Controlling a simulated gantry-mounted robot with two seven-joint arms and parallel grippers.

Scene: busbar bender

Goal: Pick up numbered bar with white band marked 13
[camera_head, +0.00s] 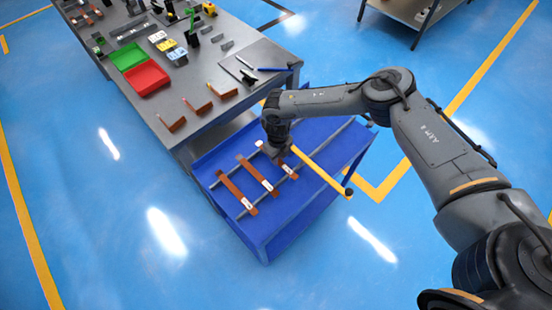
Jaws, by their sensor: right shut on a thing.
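Several copper-brown bars with white bands lie on rails in a blue cart. One banded bar (232,188) is at the left and another (253,172) is in the middle. A third bar (285,164) is at the right, partly hidden under my right gripper (277,151). My right gripper points down and is shut on this third bar, which is still at the level of the rails. The numbers on the bands are too small to read. My left gripper is out of view.
The blue cart (264,240) has a yellow bar (322,172) along its right part. A grey workbench (205,75) behind it holds a green tray (128,56), a red tray (146,78), bent copper pieces (222,92) and tools. Blue floor around the cart's front is clear.

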